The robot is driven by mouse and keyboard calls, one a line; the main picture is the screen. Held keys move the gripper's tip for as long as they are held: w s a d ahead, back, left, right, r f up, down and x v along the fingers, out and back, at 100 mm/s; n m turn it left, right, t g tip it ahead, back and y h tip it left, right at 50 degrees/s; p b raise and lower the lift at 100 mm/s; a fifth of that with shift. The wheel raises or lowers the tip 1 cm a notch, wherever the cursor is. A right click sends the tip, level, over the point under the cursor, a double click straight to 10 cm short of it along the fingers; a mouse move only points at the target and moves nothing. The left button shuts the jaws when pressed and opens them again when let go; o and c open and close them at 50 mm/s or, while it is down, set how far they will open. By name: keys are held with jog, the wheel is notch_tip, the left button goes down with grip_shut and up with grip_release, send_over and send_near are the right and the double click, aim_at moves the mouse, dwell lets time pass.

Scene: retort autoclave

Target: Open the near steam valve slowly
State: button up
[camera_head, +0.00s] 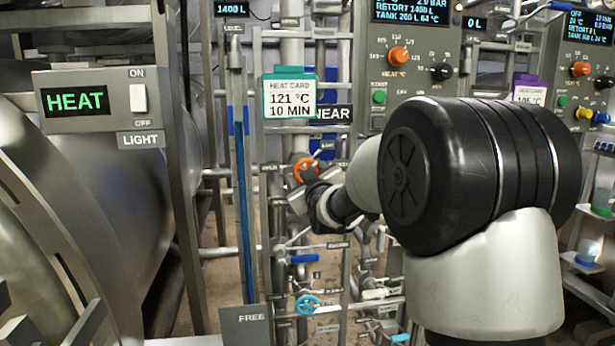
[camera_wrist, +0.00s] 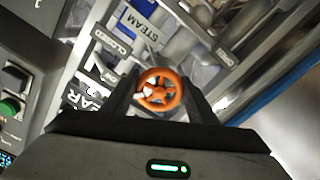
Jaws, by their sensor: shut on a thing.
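The near steam valve is an orange handwheel (camera_head: 305,169) in the middle of the head view, just below the NEAR sign (camera_head: 332,113). It also shows in the wrist view (camera_wrist: 160,91), between my two fingers, near a STEAM label (camera_wrist: 138,23). My gripper (camera_wrist: 160,96) is shut on the orange handwheel, one finger on each side of its rim. In the head view my gripper (camera_head: 308,180) reaches the wheel from the lower right, and my arm hides part of the pipework behind it.
A heat card (camera_head: 290,99) reading 121 °C, 10 MIN hangs above the wheel. A control panel (camera_head: 412,60) stands above my arm. A HEAT switch box (camera_head: 97,101) is at left.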

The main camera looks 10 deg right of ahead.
jog(key=o, duration=1.1)
jog(key=s, duration=1.7)
jog(key=shift+s+p, duration=0.25)
jog(key=shift+p, duration=0.15)
